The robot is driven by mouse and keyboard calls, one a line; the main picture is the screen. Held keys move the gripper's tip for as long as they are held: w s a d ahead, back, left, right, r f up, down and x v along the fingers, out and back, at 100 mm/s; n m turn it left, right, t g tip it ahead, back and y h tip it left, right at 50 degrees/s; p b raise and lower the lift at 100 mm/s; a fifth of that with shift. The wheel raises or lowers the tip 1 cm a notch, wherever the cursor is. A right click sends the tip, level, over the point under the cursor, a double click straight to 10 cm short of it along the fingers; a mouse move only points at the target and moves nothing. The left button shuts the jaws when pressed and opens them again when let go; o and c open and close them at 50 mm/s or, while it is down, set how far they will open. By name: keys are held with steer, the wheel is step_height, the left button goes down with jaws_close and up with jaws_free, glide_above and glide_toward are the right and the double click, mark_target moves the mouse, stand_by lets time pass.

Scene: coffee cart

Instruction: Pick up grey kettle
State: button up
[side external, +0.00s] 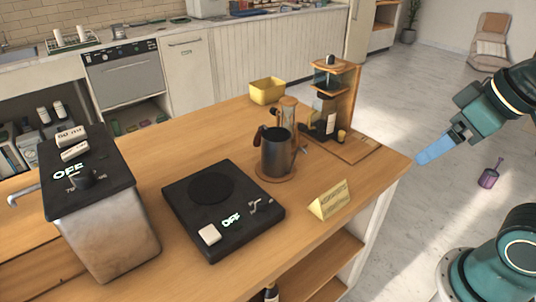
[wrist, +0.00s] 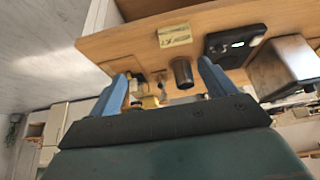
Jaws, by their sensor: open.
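The dark grey kettle (side external: 276,153) stands upright on a round wooden coaster (side external: 262,175) on the wooden counter, with a dark handle on its left side in the side view. It also shows in the wrist view as a dark cylinder (wrist: 183,73) between the fingers, some distance off. My gripper (side external: 432,153) is at the right, in the air past the counter's right end and apart from the kettle. In the wrist view my gripper (wrist: 163,71) has its two blue fingers spread with nothing held between them.
A black scale (side external: 222,205) lies left of the kettle, and a metal boiler (side external: 105,235) stands further left. A yellow sign (side external: 330,199) is near the front edge. A wooden coffee stand (side external: 345,95) and yellow box (side external: 267,90) stand behind. Bare counter lies right of the kettle.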

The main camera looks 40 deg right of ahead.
steer(key=shift+o, duration=1)
steer(key=shift+w, duration=0.1)
steer(key=n+g+y, duration=0.2)
steer(key=n+y, duration=0.1)
steer(key=n, duration=0.6)
glide_above(280, 131)
steer(key=s, duration=0.5)
step_height(280, 131, down, 6)
steer(key=shift+x, duration=4.2)
steer(key=shift+a, duration=0.1)
